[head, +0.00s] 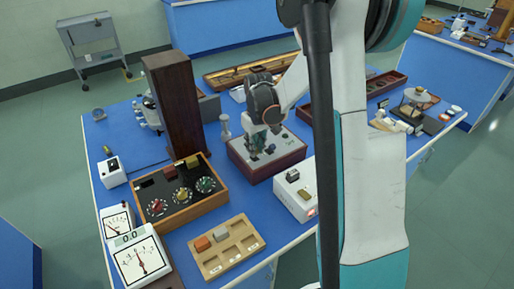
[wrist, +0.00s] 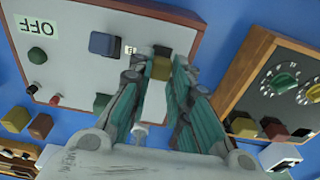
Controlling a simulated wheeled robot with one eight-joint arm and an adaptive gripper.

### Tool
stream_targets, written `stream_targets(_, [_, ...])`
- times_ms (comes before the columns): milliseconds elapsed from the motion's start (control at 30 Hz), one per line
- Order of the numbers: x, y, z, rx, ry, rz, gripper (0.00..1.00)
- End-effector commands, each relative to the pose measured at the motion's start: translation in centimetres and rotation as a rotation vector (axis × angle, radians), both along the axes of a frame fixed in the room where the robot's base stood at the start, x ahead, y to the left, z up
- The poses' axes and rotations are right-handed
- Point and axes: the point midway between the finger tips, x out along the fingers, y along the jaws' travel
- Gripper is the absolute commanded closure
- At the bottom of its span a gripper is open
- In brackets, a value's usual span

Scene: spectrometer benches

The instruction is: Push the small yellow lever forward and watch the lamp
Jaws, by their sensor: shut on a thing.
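The small yellow lever (wrist: 162,68) stands on the grey top of a dark-red-sided box (head: 265,172). My gripper (head: 259,152) is over that box, pointing down. In the wrist view my gripper (wrist: 160,74) has its two fingers on either side of the lever, shut on it. The lever's lower part is hidden. The same panel carries a blue block (wrist: 107,44), a green block (wrist: 102,102) and an OFF label (wrist: 37,55). I cannot pick out the lamp for sure; a small red glow (head: 312,212) shows on the white box at the right.
A wooden box with three dials (head: 182,196) stands left of the panel box, beside a tall dark wooden block (head: 173,105). The white box (head: 291,196) is close on the right. A wooden tray (head: 226,248) and white meters (head: 142,258) lie in front.

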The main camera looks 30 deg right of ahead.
Motion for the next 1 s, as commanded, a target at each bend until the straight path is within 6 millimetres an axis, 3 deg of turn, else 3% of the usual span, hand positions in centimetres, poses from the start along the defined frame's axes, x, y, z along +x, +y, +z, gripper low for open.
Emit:
stream_targets(500, [3.0, 0.1, -0.6, -0.014, 0.408, 0.001, 1.0])
stream_targets(1000, [3.7, 0.1, -0.9, -0.02, 0.54, 0.001, 1.0])
